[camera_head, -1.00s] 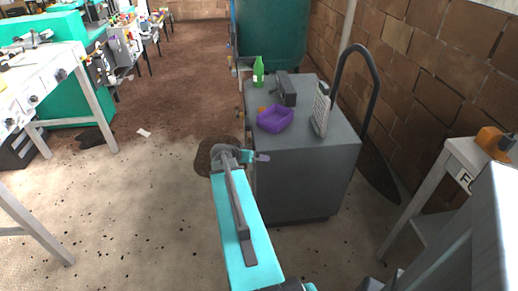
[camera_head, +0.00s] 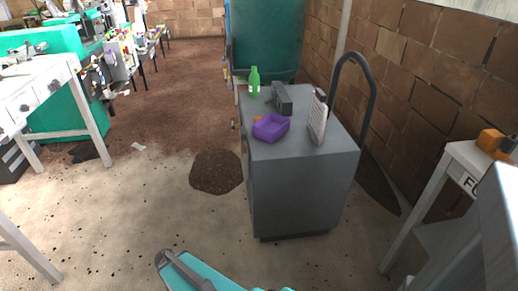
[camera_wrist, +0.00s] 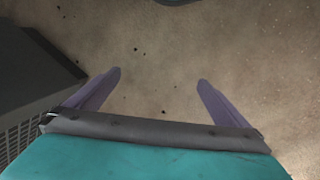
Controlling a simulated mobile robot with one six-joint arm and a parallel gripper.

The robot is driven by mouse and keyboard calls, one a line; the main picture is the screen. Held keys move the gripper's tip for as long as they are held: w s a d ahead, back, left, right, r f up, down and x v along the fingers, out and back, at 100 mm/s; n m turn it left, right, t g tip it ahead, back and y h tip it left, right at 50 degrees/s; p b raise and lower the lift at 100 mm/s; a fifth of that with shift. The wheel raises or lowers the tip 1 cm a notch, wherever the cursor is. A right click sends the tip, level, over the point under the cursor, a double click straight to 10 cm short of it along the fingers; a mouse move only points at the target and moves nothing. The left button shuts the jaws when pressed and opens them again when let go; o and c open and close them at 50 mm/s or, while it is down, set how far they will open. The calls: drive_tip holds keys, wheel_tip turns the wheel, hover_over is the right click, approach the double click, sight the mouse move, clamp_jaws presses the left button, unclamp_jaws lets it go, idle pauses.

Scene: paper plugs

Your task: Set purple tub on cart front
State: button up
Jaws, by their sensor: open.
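The purple tub (camera_head: 271,128) sits upright on the top of the grey cart (camera_head: 305,185), at the near left part of that top. An orange thing shows just behind the tub, partly hidden by it. My gripper shows in the wrist view (camera_wrist: 160,85) with its two purple-grey fingers wide apart. It is empty, over bare floor. The head view shows my teal arm at the bottom edge, left of and in front of the cart; the gripper itself is not clear there.
On the cart also stand a green bottle (camera_head: 254,82), a dark grey block (camera_head: 282,99) and a grater-like panel (camera_head: 318,118). The cart has a tall black handle (camera_head: 371,85) on the right. A white table (camera_head: 75,85) is at left.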

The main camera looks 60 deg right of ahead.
drive_tip(key=s+a+f+n+g+y+b, duration=0.1)
drive_tip(key=s+a+f+n, duration=0.1)
drive_tip(key=s+a+f, duration=0.2)
drive_tip(key=s+a+f+n+g+y+b, duration=0.1)
drive_tip(key=s+a+f+n, duration=0.1)
drive_tip(key=s+a, duration=0.6)
drive_tip(key=shift+s+a+f+n+g, duration=0.3)
drive_tip(key=shift+a+f, duration=0.6)
drive_tip(key=shift+a, duration=0.75)
